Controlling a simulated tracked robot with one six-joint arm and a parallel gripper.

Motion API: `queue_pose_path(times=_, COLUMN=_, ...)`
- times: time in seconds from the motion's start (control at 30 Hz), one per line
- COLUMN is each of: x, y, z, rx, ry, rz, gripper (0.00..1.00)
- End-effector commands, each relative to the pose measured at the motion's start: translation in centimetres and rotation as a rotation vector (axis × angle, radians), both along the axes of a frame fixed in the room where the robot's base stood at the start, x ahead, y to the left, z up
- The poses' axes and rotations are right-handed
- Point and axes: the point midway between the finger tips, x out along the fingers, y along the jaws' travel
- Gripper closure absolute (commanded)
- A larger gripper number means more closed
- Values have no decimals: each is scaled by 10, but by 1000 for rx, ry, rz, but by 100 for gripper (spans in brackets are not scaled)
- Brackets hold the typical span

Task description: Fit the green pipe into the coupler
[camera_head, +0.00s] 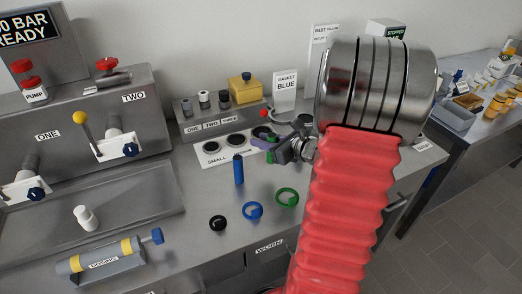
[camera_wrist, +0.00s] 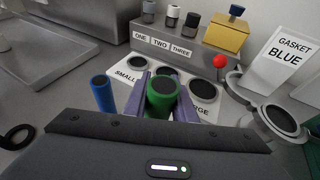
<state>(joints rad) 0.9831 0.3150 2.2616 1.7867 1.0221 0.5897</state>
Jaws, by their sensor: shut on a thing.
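The green pipe (camera_wrist: 162,103) is held upright between the purple fingers of my gripper (camera_wrist: 163,98) in the wrist view; its dark open end faces up. In the head view my gripper (camera_head: 264,145) is over the bench beside the size card, with a little green showing at it. A grey metal round fitting with a dark opening (camera_wrist: 282,122), which may be the coupler, stands to the right of the pipe in the wrist view, apart from it. In the head view my red arm hides most of that area.
A blue pipe (camera_head: 238,168) stands upright left of my gripper. Black (camera_head: 218,223), blue (camera_head: 252,210) and green (camera_head: 287,197) rings lie in front. The size card (camera_head: 212,154), the ONE TWO THREE block (camera_head: 208,127) and the GASKET BLUE sign (camera_head: 285,91) stand behind.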

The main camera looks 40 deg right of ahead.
Motion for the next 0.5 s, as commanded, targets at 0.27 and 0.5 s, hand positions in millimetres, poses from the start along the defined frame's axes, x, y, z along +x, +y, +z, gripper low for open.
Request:
queue_pose_path(times=0.27, x=0, y=0, z=33, rx=-1, ry=-1, rz=-1, gripper=100)
queue_pose_path(times=0.5, x=0, y=0, z=38, rx=1, ry=0, rz=-1, gripper=100)
